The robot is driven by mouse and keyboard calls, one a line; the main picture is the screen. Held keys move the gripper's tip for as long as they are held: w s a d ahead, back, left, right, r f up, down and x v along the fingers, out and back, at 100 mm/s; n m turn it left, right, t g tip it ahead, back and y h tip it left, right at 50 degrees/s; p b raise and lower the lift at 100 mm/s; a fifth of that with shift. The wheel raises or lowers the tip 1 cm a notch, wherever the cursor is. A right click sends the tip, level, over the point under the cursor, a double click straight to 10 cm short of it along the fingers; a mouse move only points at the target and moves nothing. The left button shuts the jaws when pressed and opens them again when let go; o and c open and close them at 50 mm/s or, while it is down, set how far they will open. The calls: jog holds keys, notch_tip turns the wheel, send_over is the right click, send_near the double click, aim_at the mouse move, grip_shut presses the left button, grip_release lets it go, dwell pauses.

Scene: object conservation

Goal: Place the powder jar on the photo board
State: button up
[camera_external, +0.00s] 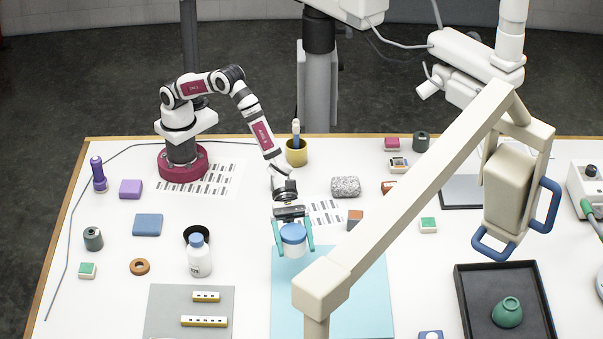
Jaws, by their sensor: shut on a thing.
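The powder jar (293,246), a white jar with a blue lid, is upright between the teal fingers of my gripper (293,250). My gripper is shut on it from above, one finger on each side. The jar shows at the far left corner of a flat light blue board (360,305); whether it touches the surface or hangs above it I cannot tell. A grey board (165,305) with two yellow scale bars lies to the left. Which of these two is the photo board is not clear from the view.
A beige lamp arm (400,200) crosses in front of the table and hides part of the blue board.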

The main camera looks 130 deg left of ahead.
jog(key=w+a+f, duration=0.2)
jog(key=a, duration=0.1)
jog(key=w+a+f, duration=0.1)
jog(key=a+f, duration=0.1)
jog(key=shift+w+a, duration=0.2)
jog(key=shift+w, duration=0.15)
jog(key=shift+w+a+f, duration=0.1)
jog(key=shift+a+f, duration=0.05)
jog(key=shift+f, duration=0.9)
jog(key=shift+w+a+f, duration=0.1)
jog(key=shift+f, duration=0.95)
jog(key=shift+f, duration=0.1)
